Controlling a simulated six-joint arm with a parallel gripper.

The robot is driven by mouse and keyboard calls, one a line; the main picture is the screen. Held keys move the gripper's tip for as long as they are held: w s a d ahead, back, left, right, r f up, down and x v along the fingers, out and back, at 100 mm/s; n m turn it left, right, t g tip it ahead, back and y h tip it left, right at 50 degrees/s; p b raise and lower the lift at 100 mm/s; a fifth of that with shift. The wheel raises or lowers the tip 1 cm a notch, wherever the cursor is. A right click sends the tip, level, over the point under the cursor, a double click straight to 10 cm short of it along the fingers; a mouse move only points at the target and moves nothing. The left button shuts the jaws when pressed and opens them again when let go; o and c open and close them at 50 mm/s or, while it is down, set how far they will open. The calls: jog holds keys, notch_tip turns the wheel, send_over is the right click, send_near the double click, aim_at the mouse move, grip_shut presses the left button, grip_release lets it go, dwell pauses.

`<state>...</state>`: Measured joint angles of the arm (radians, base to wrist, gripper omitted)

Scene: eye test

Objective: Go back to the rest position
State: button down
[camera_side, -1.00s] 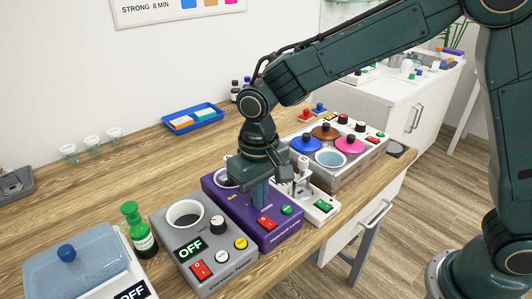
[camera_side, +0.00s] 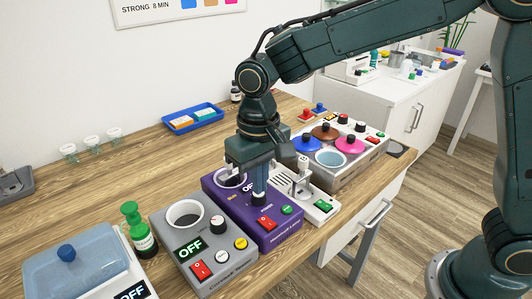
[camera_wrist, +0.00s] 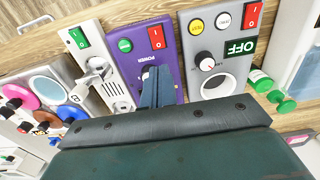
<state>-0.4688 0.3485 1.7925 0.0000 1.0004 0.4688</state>
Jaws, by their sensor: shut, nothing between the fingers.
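My gripper (camera_side: 259,190) is shut and empty, pointing down over the purple device (camera_side: 282,237). Its fingertips are just above or touching a pale knob on that device's top; I cannot tell which. In the wrist view the closed fingers (camera_wrist: 154,72) reach over the purple panel (camera_wrist: 128,62), by the knob and the word POWER. Part of the purple device's round opening and its display are hidden by the gripper in the side view.
A grey device (camera_side: 168,233) reading OFF stands left, with a green bottle (camera_side: 139,236) beside it. A white device (camera_side: 322,209) stands close on the right, near a unit with coloured lids (camera_side: 350,146). A blue tray (camera_side: 194,118) lies behind. Open wood is at back left.

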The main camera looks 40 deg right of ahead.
jog(key=s+d+r+t, duration=0.2)
jog(key=s+d+r, duration=0.3)
jog(key=s+d, duration=0.25)
jog(key=s+d+r+t, duration=0.2)
jog(key=s+d+r, duration=0.4)
jog(key=d, duration=0.2)
jog(key=s+d+f+t, duration=0.1)
jog(key=s+d, duration=0.3)
jog(key=s, duration=0.3)
jog(key=shift+f+t, duration=0.3)
dwell(0.6)
